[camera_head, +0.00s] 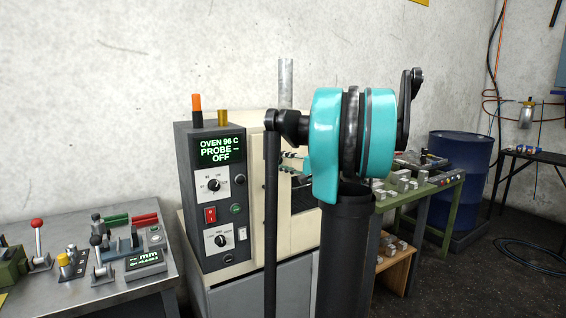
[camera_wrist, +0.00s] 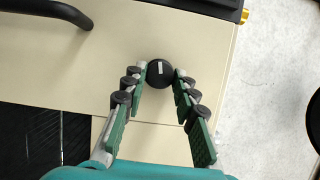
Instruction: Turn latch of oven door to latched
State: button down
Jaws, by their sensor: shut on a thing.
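In the wrist view the latch (camera_wrist: 159,77) is a round black knob with a short pale mark that runs nearly up and down in the picture. It sits on the cream front of the oven (camera_wrist: 215,50). My gripper (camera_wrist: 161,73) has its two green-padded fingers on either side of the knob and is shut on it. In the head view the oven (camera_head: 256,135) stands behind my arm, which hides most of its front and the latch. Its dark control panel (camera_head: 212,195) reads "OVEN 96 C PROBE – OFF".
In the wrist view a curved black handle (camera_wrist: 50,9) is at upper left and a dark ribbed area (camera_wrist: 40,140) at lower left. In the head view a metal bench (camera_head: 70,297) with levers stands left, and a green-framed bench (camera_head: 425,195) and a blue drum (camera_head: 461,165) stand right.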

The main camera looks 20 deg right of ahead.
jog(key=shift+f+m+t, duration=0.15)
jog(key=shift+m+t, duration=0.25)
jog(key=shift+m, duration=0.8)
jog(key=c, duration=1.2)
grip_release()
jog(key=shift+s+d, duration=0.1)
jog(key=v, duration=1.1)
jog(key=shift+s+d+f, duration=0.2)
jog(key=shift+s+d, duration=0.05)
